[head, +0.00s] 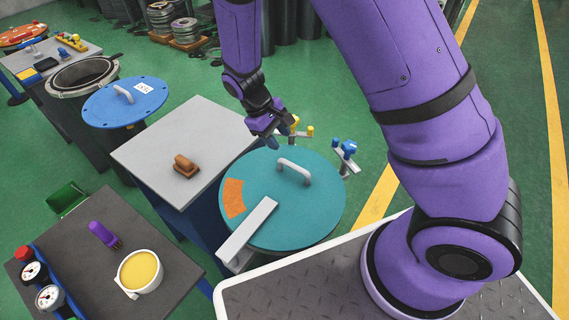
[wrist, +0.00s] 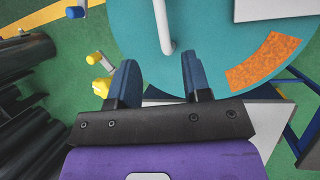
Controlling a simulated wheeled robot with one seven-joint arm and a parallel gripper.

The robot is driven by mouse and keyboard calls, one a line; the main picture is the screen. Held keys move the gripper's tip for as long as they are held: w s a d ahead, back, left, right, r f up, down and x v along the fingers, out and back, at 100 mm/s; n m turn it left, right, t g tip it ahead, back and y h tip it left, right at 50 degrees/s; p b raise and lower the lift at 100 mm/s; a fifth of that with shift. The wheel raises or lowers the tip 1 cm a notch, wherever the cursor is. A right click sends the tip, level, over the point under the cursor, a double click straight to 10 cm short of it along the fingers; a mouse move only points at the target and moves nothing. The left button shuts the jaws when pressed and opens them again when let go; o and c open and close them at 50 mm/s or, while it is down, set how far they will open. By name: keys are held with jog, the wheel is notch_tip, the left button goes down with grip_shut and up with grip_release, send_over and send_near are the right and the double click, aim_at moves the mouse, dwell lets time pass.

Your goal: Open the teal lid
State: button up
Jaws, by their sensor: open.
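The teal lid (head: 285,215) is round and lies flat in the head view, with a pale grey arched handle (head: 294,170), an orange patch (head: 233,198) and a light grey flat bar (head: 247,232) on its left side. My gripper (head: 277,138) is at the lid's far edge, apart from the handle. In the wrist view my gripper (wrist: 160,75) is open and empty. The handle (wrist: 163,28) shows ahead of the fingers, roughly in line with the gap between them. The teal lid (wrist: 205,50) fills much of that view. What lies under the lid is hidden.
A grey table with a brown block (head: 186,165) stands left of the lid. A blue lid (head: 125,101) is farther back. Yellow valves (head: 296,127) and a blue valve (head: 344,150) stick out beside the teal lid. A dark table with a yellow-filled cup (head: 140,272) is front left.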

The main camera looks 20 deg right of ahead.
aim_at(294, 166)
jog(key=x, duration=1.1)
jog(key=shift+a+f, duration=0.1)
jog(key=shift+a, duration=0.05)
grip_shut()
